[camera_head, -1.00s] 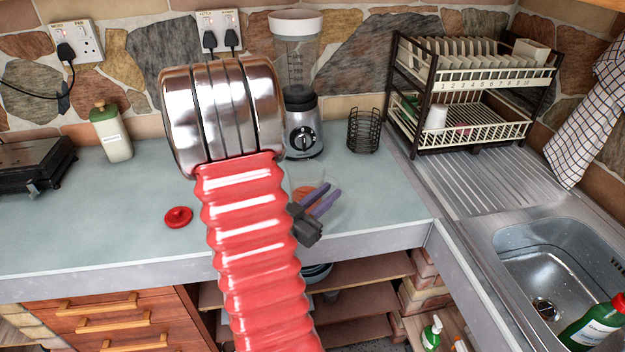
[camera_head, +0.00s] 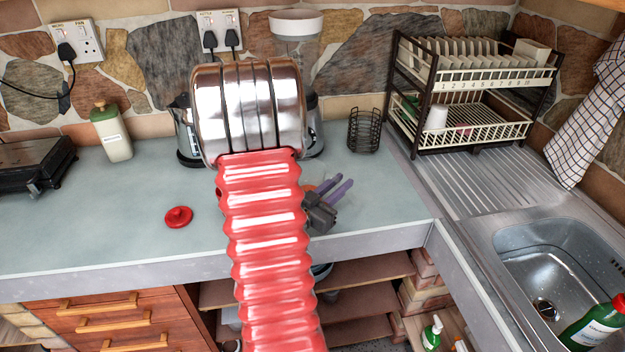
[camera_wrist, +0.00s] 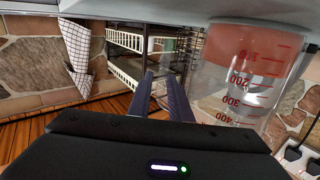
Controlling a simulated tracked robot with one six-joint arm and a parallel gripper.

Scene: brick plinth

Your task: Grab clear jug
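The clear jug (camera_wrist: 262,92) with red measuring marks fills the right side of the wrist view, which looks upside down. It has a reddish area near its base; I cannot tell whether this is contents. In the head view my arm hides nearly all of it. My gripper (camera_head: 335,186) is low over the counter, beside the jug. In the wrist view its dark fingers (camera_wrist: 161,78) stand apart with nothing between them, left of the jug.
A red lid (camera_head: 178,216) lies on the counter (camera_head: 100,215). A kettle (camera_head: 184,128) and blender (camera_head: 296,27) stand behind my arm. A wire basket (camera_head: 364,131), dish rack (camera_head: 470,82) and sink (camera_head: 550,265) are to the right. The left counter is mostly clear.

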